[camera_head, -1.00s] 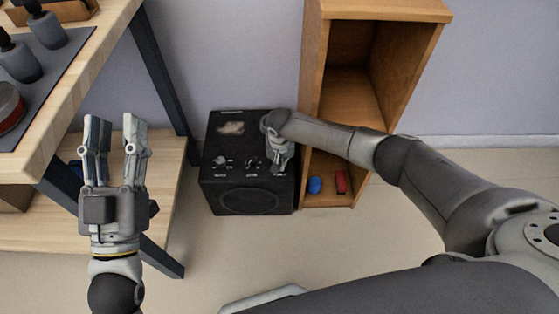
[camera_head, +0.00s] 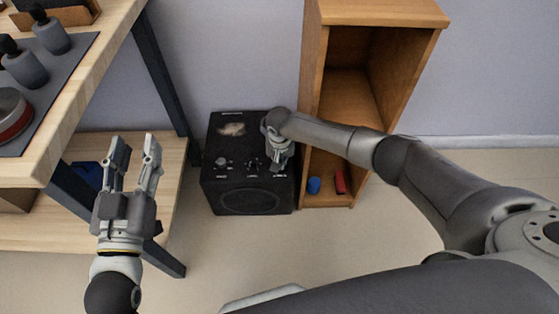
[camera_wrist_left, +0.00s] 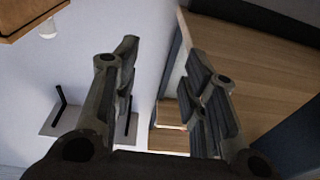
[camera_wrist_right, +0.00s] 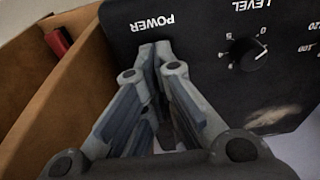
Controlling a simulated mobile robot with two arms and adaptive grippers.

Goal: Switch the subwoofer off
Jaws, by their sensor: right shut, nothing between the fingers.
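The subwoofer (camera_head: 228,177) is a black box on the floor, with controls on its top and a round speaker on its front. My right gripper (camera_head: 279,168) is shut and empty, pointing down at the right side of its top. In the right wrist view, the fingertips (camera_wrist_right: 155,47) are together just below the POWER label (camera_wrist_right: 153,20). The fingers hide the power switch, so its position cannot be told. The LEVEL knob (camera_wrist_right: 247,53) is beside them. My left gripper (camera_head: 134,145) is open and empty, left of the subwoofer; its spread fingers (camera_wrist_left: 160,85) show in the left wrist view.
A wooden shelf unit (camera_head: 312,110) stands close against the subwoofer's right; a blue object (camera_head: 314,185) and a red one (camera_head: 340,181) lie in its bottom. A wooden table (camera_head: 75,75) with a lower shelf (camera_head: 165,185) is on the left. The floor in front is clear.

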